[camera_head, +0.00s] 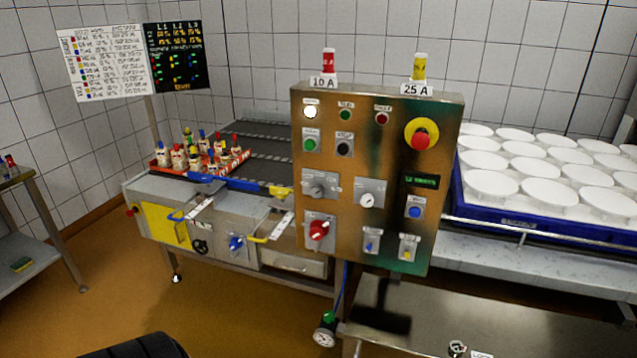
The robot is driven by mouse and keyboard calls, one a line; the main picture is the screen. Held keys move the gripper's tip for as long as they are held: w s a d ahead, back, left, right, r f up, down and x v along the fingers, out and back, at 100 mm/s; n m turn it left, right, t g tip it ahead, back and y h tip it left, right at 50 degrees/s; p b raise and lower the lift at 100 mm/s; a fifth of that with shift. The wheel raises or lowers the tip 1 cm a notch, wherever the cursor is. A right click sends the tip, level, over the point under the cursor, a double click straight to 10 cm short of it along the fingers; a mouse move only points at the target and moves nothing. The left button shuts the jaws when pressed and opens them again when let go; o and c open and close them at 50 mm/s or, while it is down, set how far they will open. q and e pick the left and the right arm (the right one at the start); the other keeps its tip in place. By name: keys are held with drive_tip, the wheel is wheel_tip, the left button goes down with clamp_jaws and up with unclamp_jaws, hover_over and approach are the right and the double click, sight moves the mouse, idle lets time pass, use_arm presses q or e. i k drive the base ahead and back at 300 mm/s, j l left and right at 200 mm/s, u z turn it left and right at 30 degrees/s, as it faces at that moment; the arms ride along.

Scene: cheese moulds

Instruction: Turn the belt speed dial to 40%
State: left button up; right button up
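The control panel (376,150) is an upright metal box in the middle of the head view. A plate with a round white dial (367,200) is at its centre. To the left of it is a grey rotary knob (318,189) on a plate, and below that a red rotary knob (318,231). The lettering is too small to read, so I cannot tell which one is the belt speed dial or its setting. A small green display (422,181) is on the right of the panel; its text is not legible. Neither gripper shows in the view.
A red emergency button (420,139) on yellow sits at the panel's upper right. Behind the panel are a conveyor belt (268,143) and a red tray (165,170) of small bottles. A blue crate (472,208) with white moulds stands right. A steel table (430,325) stands below the panel.

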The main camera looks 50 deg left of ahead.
sight(317, 191)
drive_tip(key=u, duration=1.5)
